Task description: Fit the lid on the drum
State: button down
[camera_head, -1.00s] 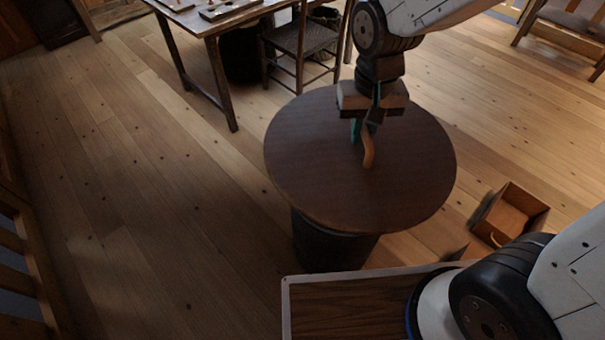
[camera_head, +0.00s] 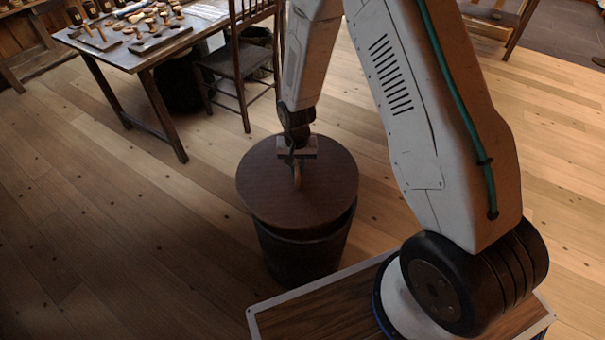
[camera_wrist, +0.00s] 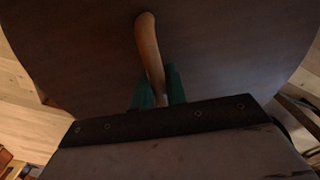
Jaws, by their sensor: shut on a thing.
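The lid (camera_head: 270,205) is a round dark brown wooden disc with a light wooden handle (camera_head: 297,178) on top. My gripper (camera_head: 295,165) is shut on the handle from above; in the wrist view its green fingers (camera_wrist: 158,92) close around the light handle (camera_wrist: 149,48), with the lid (camera_wrist: 80,50) filling the view below. The drum (camera_head: 300,255) is a dark round tub standing on the floor. The lid is over its mouth, and a dark band shows between lid and drum at the right. I cannot tell whether the lid touches the rim.
A wooden table (camera_head: 150,60) with turned pieces and trays stands at the upper left, with a chair (camera_head: 240,60) beside it. My base is at the lower right, close to the drum. The plank floor (camera_head: 120,210) to the left is clear.

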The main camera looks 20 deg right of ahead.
jog(key=shift+m, duration=0.3)
jog(key=f, duration=0.1)
jog(key=d+f, duration=0.1)
jog(key=f, duration=0.1)
jog(key=d+f, duration=0.1)
jog(key=f, duration=0.1)
jog(key=shift+w+f, duration=0.2)
jog(key=shift+w, duration=0.05)
jog(key=shift+f, duration=2.5)
jog(key=shift+s, duration=0.1)
jog(key=shift+f, duration=0.2)
jog(key=c, duration=0.9)
grip_release()
jog(key=shift+r, duration=0.35)
jog(key=shift+r, duration=0.4)
